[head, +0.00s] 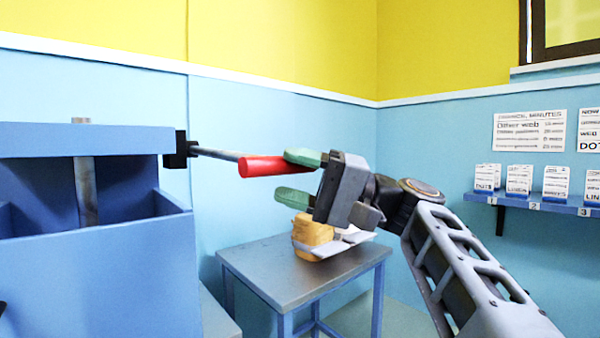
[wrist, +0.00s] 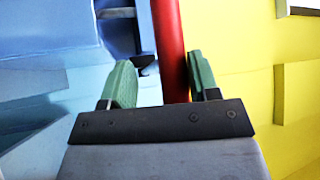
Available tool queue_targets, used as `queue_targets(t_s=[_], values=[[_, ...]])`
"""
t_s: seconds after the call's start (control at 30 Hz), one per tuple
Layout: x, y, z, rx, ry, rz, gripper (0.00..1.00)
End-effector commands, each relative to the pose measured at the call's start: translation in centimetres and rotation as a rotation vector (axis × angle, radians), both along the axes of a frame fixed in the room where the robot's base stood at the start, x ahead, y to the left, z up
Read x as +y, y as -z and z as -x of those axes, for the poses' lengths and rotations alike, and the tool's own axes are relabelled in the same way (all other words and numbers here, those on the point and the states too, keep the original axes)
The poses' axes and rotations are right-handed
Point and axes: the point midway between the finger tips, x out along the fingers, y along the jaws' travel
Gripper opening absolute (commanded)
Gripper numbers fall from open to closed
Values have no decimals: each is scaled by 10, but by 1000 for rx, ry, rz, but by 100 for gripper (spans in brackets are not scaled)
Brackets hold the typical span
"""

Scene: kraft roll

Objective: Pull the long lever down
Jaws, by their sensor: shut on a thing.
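The long lever (head: 217,154) is a grey rod with a red handle (head: 272,165). It sticks out to the right from a black pivot block (head: 178,149) on the upper side of a blue machine (head: 85,138), close to level and dipping slightly to the right. My gripper (head: 283,175) is at the handle's right end, its green fingers pointing left. In the wrist view the red handle (wrist: 169,45) runs between the fingers, close against the right one. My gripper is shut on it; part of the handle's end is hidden.
A grey-topped table (head: 265,273) stands below my gripper, bearing a tan roll (head: 311,236) and pale sheets. A blue shelf (head: 540,205) with numbered card stacks is on the right wall. The space directly below the lever is open down to the table.

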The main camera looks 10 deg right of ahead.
Motion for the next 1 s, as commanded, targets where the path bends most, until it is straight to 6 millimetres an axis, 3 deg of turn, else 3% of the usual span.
queue_targets(t_s=[0.73, 0.87, 1.0], values=[[-3, 1, -2, 4, 9, 1, 55], [-14, 3, 0, 4, 13, 2, 55], [-39, 8, 6, 5, 16, 0, 55]])
